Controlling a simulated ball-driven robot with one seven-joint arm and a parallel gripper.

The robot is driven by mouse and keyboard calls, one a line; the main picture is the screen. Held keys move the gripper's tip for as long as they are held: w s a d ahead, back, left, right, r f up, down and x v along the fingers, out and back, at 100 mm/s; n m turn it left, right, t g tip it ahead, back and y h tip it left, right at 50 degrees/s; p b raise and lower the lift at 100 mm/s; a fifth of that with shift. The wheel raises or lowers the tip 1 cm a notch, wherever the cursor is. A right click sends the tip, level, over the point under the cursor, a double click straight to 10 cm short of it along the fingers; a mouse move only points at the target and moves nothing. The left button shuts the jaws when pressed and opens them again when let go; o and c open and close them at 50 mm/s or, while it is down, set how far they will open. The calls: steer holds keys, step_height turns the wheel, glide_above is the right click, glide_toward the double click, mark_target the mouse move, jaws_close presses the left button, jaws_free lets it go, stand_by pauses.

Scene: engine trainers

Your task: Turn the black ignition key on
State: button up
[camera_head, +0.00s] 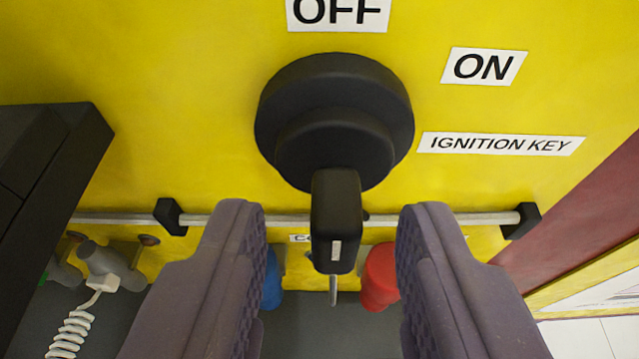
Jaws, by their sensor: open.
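The black ignition key (336,215) sticks out from a round black switch housing (335,115) on the yellow panel (180,60). The key has a flat rectangular head with a small pale mark on its lower end. An OFF label (338,12) is above the housing, cut by the top edge. An ON label (484,67) is to the upper right, and an IGNITION KEY label (502,144) is below it. My gripper (331,225) is open, with one grey finger on each side of the key. Clear gaps show between the key and both fingers.
A metal rail (470,219) with black end brackets runs across the panel behind the fingers. Below are a red part (379,276), a blue part (272,278) and a white coiled cable (75,325). A dark box (45,170) stands at the left.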

steer(key=shift+w+f, duration=0.3)
steer(key=shift+w, duration=0.35)
steer(key=shift+c, duration=0.2)
jaws_close()
